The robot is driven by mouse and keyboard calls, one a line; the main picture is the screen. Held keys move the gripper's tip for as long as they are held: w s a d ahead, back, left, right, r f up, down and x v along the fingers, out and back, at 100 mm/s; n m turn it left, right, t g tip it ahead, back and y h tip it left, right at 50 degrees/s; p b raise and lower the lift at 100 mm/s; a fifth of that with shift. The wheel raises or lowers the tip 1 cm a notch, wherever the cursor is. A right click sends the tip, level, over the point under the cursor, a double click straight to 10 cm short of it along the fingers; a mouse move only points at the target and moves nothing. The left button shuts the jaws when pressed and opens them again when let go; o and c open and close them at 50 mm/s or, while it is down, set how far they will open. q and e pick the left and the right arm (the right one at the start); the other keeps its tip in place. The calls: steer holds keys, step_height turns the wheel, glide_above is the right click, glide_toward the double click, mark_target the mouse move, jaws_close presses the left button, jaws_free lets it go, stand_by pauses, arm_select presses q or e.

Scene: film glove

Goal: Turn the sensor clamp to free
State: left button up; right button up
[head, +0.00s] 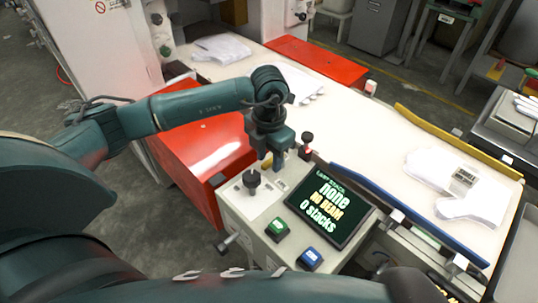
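My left gripper (272,160) points down over the back of a light-coloured control box (236,208), above its left half. A small yellow part shows at its fingertips; I cannot tell whether the fingers are open or shut on it. A black knob (252,182) stands on a pale plate in front of the gripper. Another dark knob (306,146) stands just right of the gripper. A lever with a dark grip (228,243) sticks out at the box's lower left. I cannot tell which of these is the sensor clamp. My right gripper is not in view.
A tilted screen (328,208) reads "none", "no beam", "0 stacks". A green button (277,229) and a blue button (310,259) sit in front. A white conveyor (370,135) carries white gloves (458,190) between blue and yellow rails.

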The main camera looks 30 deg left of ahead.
mark_target(269, 161)
arm_select(q)
step_height(269, 161, up, 13)
stand_by(0.5)
stand_by(0.4)
